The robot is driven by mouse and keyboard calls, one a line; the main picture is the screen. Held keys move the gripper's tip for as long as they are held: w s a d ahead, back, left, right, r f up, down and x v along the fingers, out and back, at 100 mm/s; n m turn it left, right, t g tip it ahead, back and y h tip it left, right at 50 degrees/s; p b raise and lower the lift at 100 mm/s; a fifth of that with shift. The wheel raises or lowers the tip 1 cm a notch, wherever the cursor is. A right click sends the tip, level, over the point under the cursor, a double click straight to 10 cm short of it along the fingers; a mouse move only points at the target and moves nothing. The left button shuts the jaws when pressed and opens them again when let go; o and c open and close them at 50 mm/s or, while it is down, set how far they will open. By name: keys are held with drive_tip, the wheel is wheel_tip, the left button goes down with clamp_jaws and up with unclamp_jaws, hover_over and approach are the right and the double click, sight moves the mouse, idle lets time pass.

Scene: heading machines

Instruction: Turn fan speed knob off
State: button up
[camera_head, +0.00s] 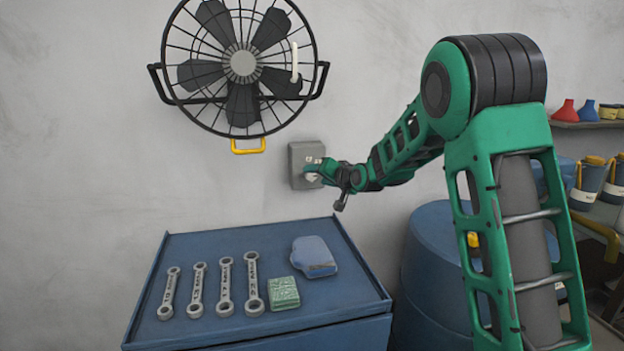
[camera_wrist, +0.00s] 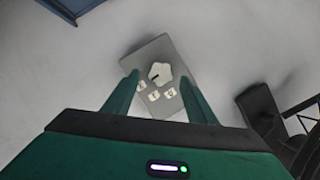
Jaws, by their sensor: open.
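The fan speed knob (camera_wrist: 159,73) is a pale, lobed dial with a dark pointer mark. It sits on a grey control box (camera_head: 304,158) fixed to the wall below the fan. The box also shows in the wrist view (camera_wrist: 157,50), tilted, with several small white labels beside the knob. My gripper (camera_head: 314,172) is at the box in the head view and partly covers it and the knob. In the wrist view my gripper (camera_wrist: 159,88) is open, with one finger on each side of the knob. I cannot tell whether either finger touches it.
A caged wall fan (camera_head: 242,64) with a yellow handle hangs above the box. A blue cabinet (camera_head: 180,260) stands below, bearing several wrenches, a green block (camera_head: 282,293) and a blue cloth (camera_head: 313,256). A blue drum (camera_head: 435,260) stands at the right.

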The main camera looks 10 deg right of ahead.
sight(314, 175)
drive_tip(key=shift+x, duration=2.15)
drive_tip(key=shift+d, duration=0.15)
drive_tip(key=c, duration=1.1)
